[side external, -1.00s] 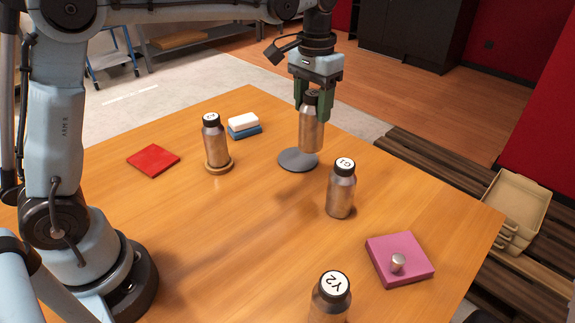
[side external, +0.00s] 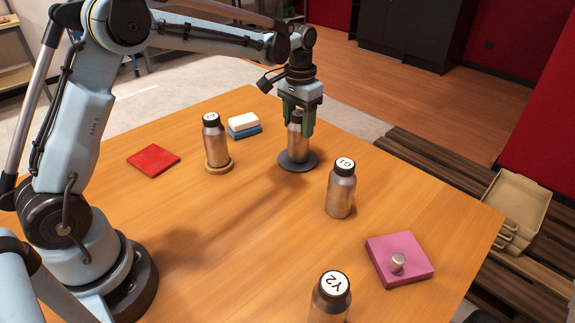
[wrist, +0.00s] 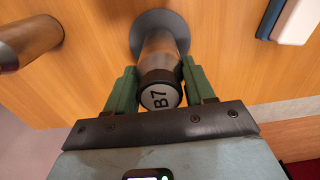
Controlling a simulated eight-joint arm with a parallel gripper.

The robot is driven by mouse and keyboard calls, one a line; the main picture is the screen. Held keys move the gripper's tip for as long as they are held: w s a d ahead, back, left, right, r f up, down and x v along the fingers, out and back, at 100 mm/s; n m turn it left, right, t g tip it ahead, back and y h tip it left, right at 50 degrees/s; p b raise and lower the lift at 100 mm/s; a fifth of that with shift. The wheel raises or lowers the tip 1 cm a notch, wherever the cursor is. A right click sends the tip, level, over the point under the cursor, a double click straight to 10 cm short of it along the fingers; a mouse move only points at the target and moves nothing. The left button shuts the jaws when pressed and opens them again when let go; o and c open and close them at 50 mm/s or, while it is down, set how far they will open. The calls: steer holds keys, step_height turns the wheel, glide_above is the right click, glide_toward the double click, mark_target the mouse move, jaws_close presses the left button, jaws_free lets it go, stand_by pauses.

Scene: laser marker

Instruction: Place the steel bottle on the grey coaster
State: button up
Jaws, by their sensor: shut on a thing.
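The steel bottle (side external: 296,143) in my gripper has a dark cap labelled B7, which shows in the wrist view (wrist: 160,94). My gripper (side external: 297,122) is shut on it near the cap, with a green finger on each side. The bottle is upright over the grey coaster (side external: 298,166), its base at or just above the coaster; I cannot tell whether it touches. In the wrist view the coaster (wrist: 158,19) shows behind the bottle, partly hidden by it.
A bottle on a wooden coaster (side external: 216,142) stands left of my gripper, bottle G1 (side external: 340,190) to the right, bottle Y2 (side external: 329,298) in front. A red square (side external: 153,160), a white-and-blue block (side external: 243,124) and a pink block with a metal knob (side external: 390,247) lie around.

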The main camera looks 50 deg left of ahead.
steer(key=shift+f, duration=0.15)
steer(key=o, duration=1.1)
step_height(320, 180, up, 12)
steer(key=shift+f, duration=0.1)
steer(key=s+d+r+t, duration=0.2)
steer(key=s+t, duration=0.1)
steer(key=s, duration=0.6)
steer(key=s+f+t, duration=0.1)
steer(key=s+f, duration=0.1)
steer(key=s, duration=0.1)
steer(key=s+d+f+t, duration=0.1)
steer(key=s+f, duration=0.2)
steer(key=s, duration=0.1)
steer(key=s+f+t, duration=0.2)
steer(key=s+f, duration=0.1)
steer(key=s, duration=0.1)
steer(key=shift+d+f, duration=0.15)
steer(key=shift+d, duration=0.1)
